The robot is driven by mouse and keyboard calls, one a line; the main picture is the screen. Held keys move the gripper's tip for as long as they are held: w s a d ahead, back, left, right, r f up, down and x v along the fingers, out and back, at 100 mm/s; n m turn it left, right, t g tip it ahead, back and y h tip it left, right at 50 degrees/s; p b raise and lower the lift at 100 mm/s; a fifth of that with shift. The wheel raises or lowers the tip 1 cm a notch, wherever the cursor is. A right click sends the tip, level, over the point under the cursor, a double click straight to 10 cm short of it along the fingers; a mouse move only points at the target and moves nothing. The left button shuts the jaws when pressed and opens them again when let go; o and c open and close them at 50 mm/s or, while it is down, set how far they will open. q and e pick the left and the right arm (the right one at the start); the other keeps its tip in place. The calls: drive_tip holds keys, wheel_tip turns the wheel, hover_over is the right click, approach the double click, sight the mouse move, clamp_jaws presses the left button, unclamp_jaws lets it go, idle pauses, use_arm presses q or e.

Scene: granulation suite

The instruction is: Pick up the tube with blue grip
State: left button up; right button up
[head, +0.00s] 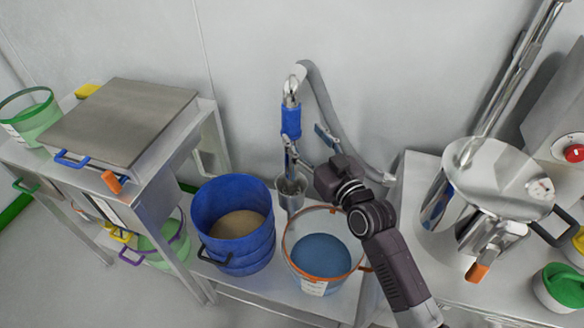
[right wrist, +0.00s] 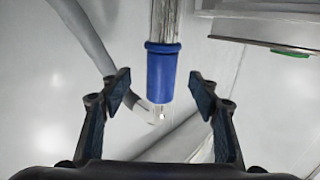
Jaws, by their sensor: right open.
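The tube (head: 291,88) is shiny metal with a blue grip (head: 291,122) and stands upright, its lower end reaching down to a small metal cup (head: 290,195). A grey hose (head: 328,105) curves from its top down to the right. My right gripper (head: 308,146) is open, beside and slightly below the blue grip. In the right wrist view, the blue grip (right wrist: 161,72) is centred ahead, its lower end between the two open fingertips (right wrist: 161,90), touching neither. My left gripper is not in view.
A blue bucket of tan powder (head: 237,224) and a clear orange-rimmed bucket of blue material (head: 320,255) stand below on a bench. A steel table (head: 125,120) is at left. A steel hopper (head: 495,178) stands at right. The wall is close behind the tube.

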sight(296, 125)
drive_tip(key=shift+w+a+r, duration=0.15)
drive_tip(key=shift+w+r, duration=0.15)
drive_tip(key=shift+r, duration=0.1)
drive_tip(key=shift+w+a+r, duration=0.1)
drive_tip(key=shift+w+a, duration=0.05)
drive_tip(key=shift+w, duration=0.05)
drive_tip(key=shift+x, duration=1.05)
drive_tip(key=x, duration=0.3)
drive_tip(key=shift+w+a+p, duration=0.3)
drive_tip(key=shift+w+p, duration=0.05)
drive_tip(key=shift+w, duration=0.2)
drive_tip(key=c, duration=0.8)
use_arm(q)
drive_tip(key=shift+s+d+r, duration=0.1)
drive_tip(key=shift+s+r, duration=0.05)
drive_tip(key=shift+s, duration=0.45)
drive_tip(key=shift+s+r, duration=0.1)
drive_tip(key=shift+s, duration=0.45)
use_arm(e)
clamp_jaws()
